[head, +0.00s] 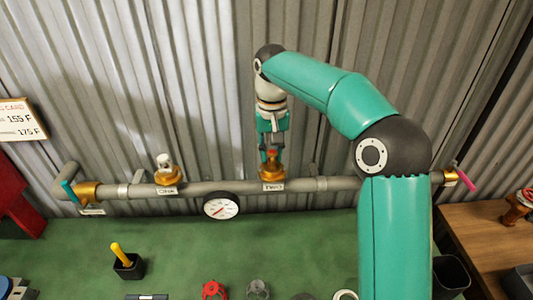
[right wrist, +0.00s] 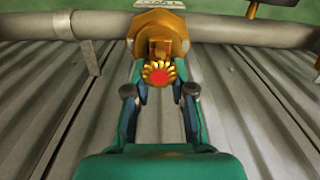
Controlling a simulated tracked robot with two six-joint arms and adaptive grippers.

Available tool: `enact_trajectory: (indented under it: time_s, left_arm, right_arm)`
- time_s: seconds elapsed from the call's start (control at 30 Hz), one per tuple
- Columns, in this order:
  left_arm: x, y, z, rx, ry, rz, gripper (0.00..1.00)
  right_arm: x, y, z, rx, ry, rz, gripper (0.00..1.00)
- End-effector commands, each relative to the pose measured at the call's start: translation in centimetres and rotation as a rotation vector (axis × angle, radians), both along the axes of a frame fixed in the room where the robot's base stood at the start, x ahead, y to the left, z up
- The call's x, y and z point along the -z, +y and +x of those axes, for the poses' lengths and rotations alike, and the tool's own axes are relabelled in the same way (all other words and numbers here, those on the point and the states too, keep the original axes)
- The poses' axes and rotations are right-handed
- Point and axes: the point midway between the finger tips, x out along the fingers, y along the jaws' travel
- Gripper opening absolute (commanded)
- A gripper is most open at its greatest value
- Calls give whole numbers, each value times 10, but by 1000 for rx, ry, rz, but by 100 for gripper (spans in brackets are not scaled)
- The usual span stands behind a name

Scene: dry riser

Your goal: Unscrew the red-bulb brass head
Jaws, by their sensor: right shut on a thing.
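The red-bulb brass head (head: 272,154) stands upright on a brass fitting (head: 272,175) on the grey pipe, above a small label. In the right wrist view the head (right wrist: 159,74) shows its round red centre ringed by brass, with the brass fitting (right wrist: 158,31) behind it. My right gripper (head: 270,151) comes down on it from above and is shut on it. In the right wrist view the two fingers of the gripper (right wrist: 160,90) stand on either side of the head. My left gripper is not in view.
A pale-bulb head (head: 163,160) stands on another brass fitting to the left. A round gauge (head: 221,206) hangs below the pipe (head: 205,187). A teal-handled valve (head: 70,190) is at the left end, a pink lever (head: 465,180) at the right. Red and grey parts lie on the green surface (head: 180,250).

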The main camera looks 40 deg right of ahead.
Motion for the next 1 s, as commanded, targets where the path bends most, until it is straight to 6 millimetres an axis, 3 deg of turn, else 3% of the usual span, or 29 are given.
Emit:
enact_trajectory:
  time_s: [1.0]
  left_arm:
    - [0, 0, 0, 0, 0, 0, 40]
  right_arm:
    - [-23, -1, 0, 3, 0, -1, 0]
